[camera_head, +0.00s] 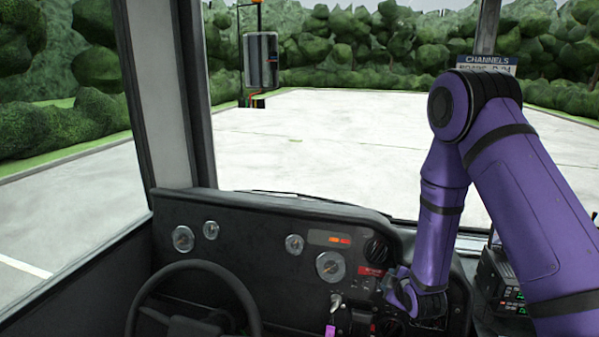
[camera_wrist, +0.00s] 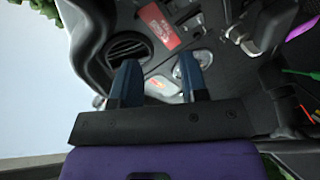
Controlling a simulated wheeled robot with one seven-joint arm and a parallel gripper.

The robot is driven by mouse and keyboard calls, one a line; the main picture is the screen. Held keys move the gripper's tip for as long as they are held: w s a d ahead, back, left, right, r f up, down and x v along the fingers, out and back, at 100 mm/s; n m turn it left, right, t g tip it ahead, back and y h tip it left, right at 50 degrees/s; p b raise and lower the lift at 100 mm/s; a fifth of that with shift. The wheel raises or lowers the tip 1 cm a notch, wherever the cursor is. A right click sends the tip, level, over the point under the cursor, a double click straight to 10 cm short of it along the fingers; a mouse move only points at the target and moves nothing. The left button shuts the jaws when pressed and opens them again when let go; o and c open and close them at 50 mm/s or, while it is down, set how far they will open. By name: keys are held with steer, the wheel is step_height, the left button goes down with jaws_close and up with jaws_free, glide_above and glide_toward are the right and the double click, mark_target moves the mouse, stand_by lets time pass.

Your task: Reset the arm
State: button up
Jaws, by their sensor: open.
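My gripper (camera_wrist: 158,72) shows in the wrist view as two dark blue fingers set apart, with nothing between them. It points at the dashboard. A round black vent (camera_wrist: 130,48) lies just beyond the left finger, and a red label (camera_wrist: 160,25) lies ahead of the fingertips. In the head view my purple arm (camera_head: 440,210) bends down from the right to the dashboard's right part. My fingers there are mostly hidden or hard to make out near the wrist. I cannot tell whether they touch the panel.
The black dashboard (camera_head: 250,220) carries gauges, a vent (camera_head: 377,250) and a red label (camera_head: 371,271). A steering wheel (camera_head: 195,267) is at lower left. A purple tag (camera_head: 331,330) hangs below the panel. A radio unit (camera_head: 500,283) is at right. A windshield pillar (camera_head: 160,95) stands left.

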steer(key=s+d+r+m+g, duration=0.1)
steer(key=s+r+m+g, duration=0.2)
steer(key=r, duration=1)
steer(key=s+d+r+m, duration=0.25)
steer(key=s+r, duration=0.25)
steer(key=r, duration=0.8)
steer(key=s+r+m+g, duration=0.1)
steer(key=s+r+m, duration=0.2)
steer(key=s, duration=1)
steer(key=s+d+r+m+g+h, duration=0.1)
steer(key=s+r+m, duration=0.3)
steer(key=s+r, duration=0.5)
steer(key=s+g, duration=0.1)
steer(key=s, duration=0.3)
steer(key=shift+s+g, duration=0.3)
steer(key=shift+s, duration=0.05)
steer(key=shift+r, duration=0.1)
